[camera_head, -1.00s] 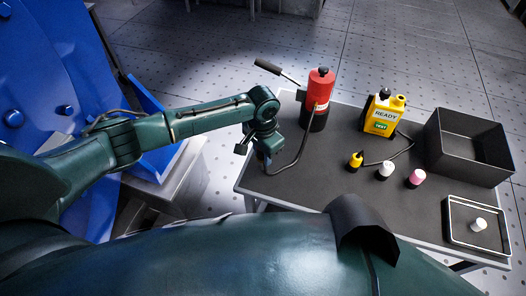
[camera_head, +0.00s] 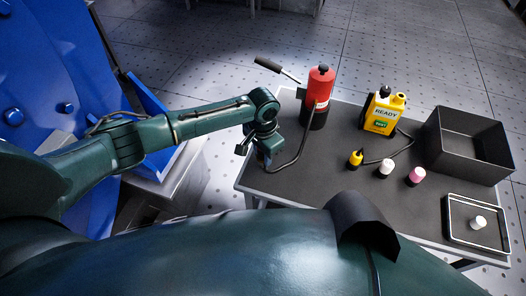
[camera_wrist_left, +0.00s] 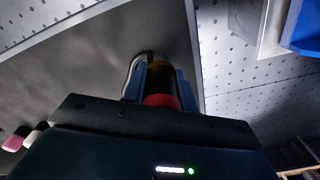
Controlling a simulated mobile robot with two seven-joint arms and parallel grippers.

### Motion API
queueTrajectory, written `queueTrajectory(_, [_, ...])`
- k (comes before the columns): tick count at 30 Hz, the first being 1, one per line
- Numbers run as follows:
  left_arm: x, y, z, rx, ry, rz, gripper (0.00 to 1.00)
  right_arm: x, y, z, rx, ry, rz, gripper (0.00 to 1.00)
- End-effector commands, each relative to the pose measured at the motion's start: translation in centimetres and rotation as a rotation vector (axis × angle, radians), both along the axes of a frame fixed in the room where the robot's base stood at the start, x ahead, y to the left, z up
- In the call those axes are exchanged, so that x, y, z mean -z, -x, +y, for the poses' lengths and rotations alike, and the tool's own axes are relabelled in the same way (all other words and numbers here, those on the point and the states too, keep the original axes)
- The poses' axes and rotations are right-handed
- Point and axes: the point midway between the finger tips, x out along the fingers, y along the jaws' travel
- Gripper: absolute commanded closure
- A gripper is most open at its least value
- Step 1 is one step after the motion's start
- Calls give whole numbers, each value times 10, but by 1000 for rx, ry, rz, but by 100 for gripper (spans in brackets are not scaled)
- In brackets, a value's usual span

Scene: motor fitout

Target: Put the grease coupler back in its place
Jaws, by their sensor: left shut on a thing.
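My left gripper (camera_head: 264,160) hangs over the left edge area of the dark table and is shut on the grease coupler. In the left wrist view the coupler (camera_wrist_left: 161,99) shows a red band between the finger pads of the gripper (camera_wrist_left: 152,82); its far end is dark and hard to make out. A dark hose (camera_head: 303,140) curves from the coupler to the red grease pump (camera_head: 319,90), which stands upright on the table with a lever handle (camera_head: 276,69) at its left. The coupler's place is not clear to me. My right gripper is not in view.
The table (camera_head: 300,178) also holds a yellow READY unit (camera_head: 383,112), yellow (camera_head: 355,159), white (camera_head: 384,168) and pink (camera_head: 416,176) capped pieces, a black bin (camera_head: 465,157) and a tray (camera_head: 452,232) with a white piece (camera_head: 478,222). Blue machinery (camera_head: 40,75) stands left.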

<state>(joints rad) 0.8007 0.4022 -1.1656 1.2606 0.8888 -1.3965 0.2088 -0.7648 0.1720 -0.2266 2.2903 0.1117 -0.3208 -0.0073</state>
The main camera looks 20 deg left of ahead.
Motion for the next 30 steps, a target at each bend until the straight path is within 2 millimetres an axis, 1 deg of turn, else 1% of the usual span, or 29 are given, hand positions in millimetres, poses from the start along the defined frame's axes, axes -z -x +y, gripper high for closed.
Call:
queueTrajectory(23, [20,0,0,0,1,1,100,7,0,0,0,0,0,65])
queueTrajectory(24, [20,0,0,1,1,1,71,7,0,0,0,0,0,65])
queueTrajectory(30, [20,0,0,0,0,0,55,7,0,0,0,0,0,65])
